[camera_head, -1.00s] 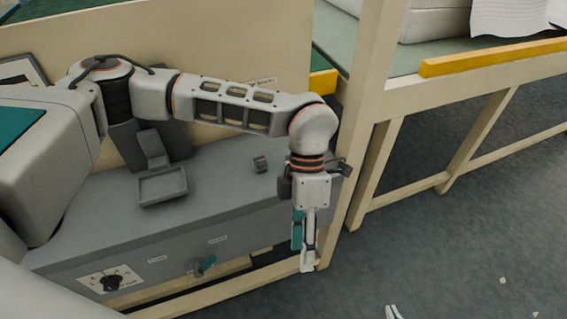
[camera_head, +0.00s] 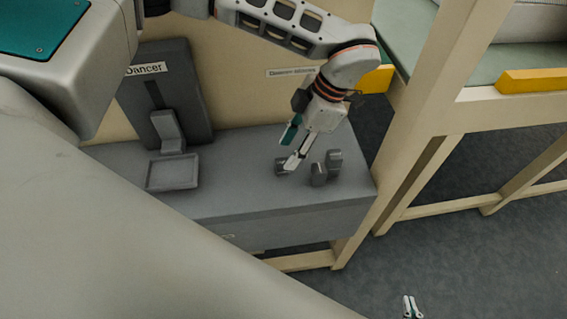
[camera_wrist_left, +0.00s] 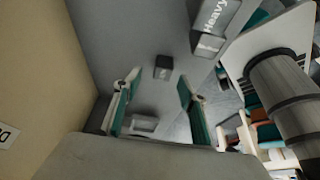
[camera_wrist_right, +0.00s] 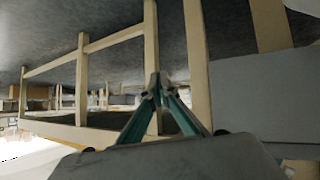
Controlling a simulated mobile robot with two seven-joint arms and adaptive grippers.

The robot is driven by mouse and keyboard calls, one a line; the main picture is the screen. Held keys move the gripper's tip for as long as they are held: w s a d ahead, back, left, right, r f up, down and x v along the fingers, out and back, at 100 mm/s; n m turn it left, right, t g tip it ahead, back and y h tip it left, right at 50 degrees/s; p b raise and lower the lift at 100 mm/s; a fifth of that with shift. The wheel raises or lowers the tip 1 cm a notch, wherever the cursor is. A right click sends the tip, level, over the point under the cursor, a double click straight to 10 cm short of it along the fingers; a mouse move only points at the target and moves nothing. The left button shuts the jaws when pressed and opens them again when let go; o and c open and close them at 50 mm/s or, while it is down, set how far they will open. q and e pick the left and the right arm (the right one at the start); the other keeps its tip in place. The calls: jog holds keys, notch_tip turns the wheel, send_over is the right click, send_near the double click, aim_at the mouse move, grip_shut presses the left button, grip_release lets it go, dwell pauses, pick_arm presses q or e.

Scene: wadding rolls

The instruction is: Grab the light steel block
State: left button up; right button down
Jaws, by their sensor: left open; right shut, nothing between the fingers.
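Three small grey blocks stand on the grey bench top. In the head view, a low one (camera_head: 281,170) is by my left fingertips, with a taller one (camera_head: 318,175) and another (camera_head: 334,160) to its right. My left gripper (camera_head: 290,150) is open and points down at the blocks. No "Light" label is readable. My right gripper (camera_wrist_right: 155,92) is shut and empty, away from the bench.
A grey stand labelled "Dancer" (camera_head: 145,90) and a shallow grey tray (camera_head: 172,173) are to the left on the bench (camera_head: 250,200). A beige frame post (camera_head: 410,130) rises just right of the bench. A yellow bar (camera_head: 530,80) runs along the frame.

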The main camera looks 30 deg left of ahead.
aim_at(283, 162)
pick_arm(q)
jog(key=shift+s+f, duration=0.15)
jog(key=shift+f, duration=0.2)
jog(key=x, duration=0.3)
jog(key=shift+s+a+f, duration=0.1)
jog(key=shift+s+f, duration=0.05)
jog(key=shift+s, duration=0.15)
jog(key=shift+a+f, duration=0.1)
jog(key=shift+f, duration=0.25)
grip_shut()
pick_arm(e)
jog(key=shift+w+d+r, duration=0.1)
jog(key=shift+w+r, duration=0.25)
jog(key=shift+w, duration=0.3)
